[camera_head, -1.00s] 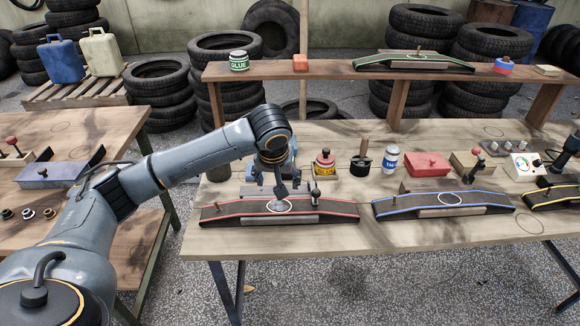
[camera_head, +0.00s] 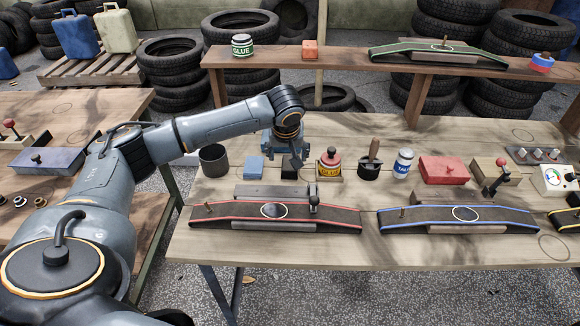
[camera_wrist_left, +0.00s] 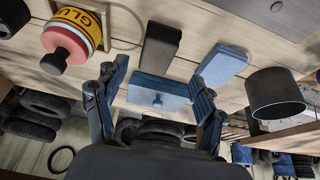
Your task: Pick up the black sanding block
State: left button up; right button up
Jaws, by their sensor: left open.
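The black sanding block (camera_head: 289,172) lies on the workbench, partly hidden under my left gripper in the head view. It shows as a dark, elongated block (camera_wrist_left: 160,45) in the left wrist view, beyond the fingertips. My left gripper (camera_head: 292,158) is over the bench just above and behind the block. In the wrist view my left gripper (camera_wrist_left: 158,78) has its fingers spread apart, with nothing held between them. My right gripper is not in view.
A blue block (camera_head: 253,167) lies beside the black one, with a dark cup (camera_head: 213,160) farther left. A yellow glue pot (camera_head: 330,164) stands to the right. A blue knobbed piece (camera_wrist_left: 157,92) shows between the fingers. A red-edged belt ramp (camera_head: 240,212) lies in front.

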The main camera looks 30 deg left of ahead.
aim_at(290, 167)
pick_arm(q)
jog(key=shift+w+f, duration=0.2)
jog(key=shift+f, duration=0.25)
jog(key=shift+w+a+f, duration=0.1)
jog(key=shift+f, duration=0.1)
jog(key=x, duration=0.4)
jog(key=shift+w+f, duration=0.15)
jog(key=shift+w, duration=0.1)
jog(key=shift+w+f, duration=0.1)
jog(key=shift+f, duration=0.1)
jog(key=shift+c, duration=0.6)
jog(key=c, duration=1.1)
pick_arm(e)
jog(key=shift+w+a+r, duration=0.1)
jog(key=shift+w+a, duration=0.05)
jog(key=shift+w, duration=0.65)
pick_arm(q)
jog(key=shift+r, duration=0.15)
jog(key=shift+c, duration=0.2)
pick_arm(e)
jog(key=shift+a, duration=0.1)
